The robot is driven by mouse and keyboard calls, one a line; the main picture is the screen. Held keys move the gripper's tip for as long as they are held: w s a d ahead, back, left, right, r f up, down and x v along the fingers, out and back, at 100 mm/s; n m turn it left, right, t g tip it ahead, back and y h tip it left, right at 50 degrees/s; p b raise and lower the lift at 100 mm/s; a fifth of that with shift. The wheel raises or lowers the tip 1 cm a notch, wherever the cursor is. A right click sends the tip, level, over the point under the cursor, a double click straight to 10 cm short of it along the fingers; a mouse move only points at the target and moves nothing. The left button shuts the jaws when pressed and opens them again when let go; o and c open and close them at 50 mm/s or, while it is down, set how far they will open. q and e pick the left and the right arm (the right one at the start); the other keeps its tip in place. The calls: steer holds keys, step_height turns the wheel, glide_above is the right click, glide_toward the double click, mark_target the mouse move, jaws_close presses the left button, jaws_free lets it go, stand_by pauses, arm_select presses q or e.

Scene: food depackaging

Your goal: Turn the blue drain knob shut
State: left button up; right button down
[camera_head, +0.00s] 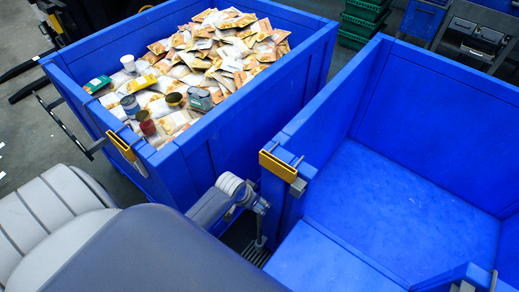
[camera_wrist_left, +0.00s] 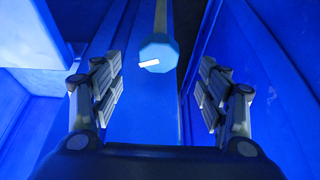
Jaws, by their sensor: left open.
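The blue drain knob (camera_wrist_left: 158,53) shows in the left wrist view as a faceted disc with a white mark, at the end of a grey rod. The white mark lies nearly level, with a slight tilt. My left gripper (camera_wrist_left: 159,79) is open, its two fingers apart to the left and right of the knob's line. No contact between fingers and knob shows. In the head view my left gripper (camera_head: 256,214) reaches down at the gap between two blue bins, and I cannot make out the knob there. My right gripper is not in view.
A blue bin (camera_head: 232,140) full of packets and several cans stands at the left. An empty blue bin (camera_head: 410,195) stands at the right. Yellow-edged brackets (camera_head: 275,166) sit on their rims. Blue walls (camera_wrist_left: 235,60) flank the gripper closely. Green crates (camera_head: 362,20) stand behind.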

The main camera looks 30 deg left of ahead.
mark_target(259, 205)
arm_select(q)
steer(key=x, duration=0.6)
steer(key=shift+w+d+f+b, duration=0.1)
steer(key=shift+w+f+b, duration=0.05)
steer(key=shift+f+b, duration=0.2)
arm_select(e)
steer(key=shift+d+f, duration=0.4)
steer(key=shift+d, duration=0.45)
arm_select(q)
steer(key=c, duration=1)
steer(key=shift+c, duration=0.2)
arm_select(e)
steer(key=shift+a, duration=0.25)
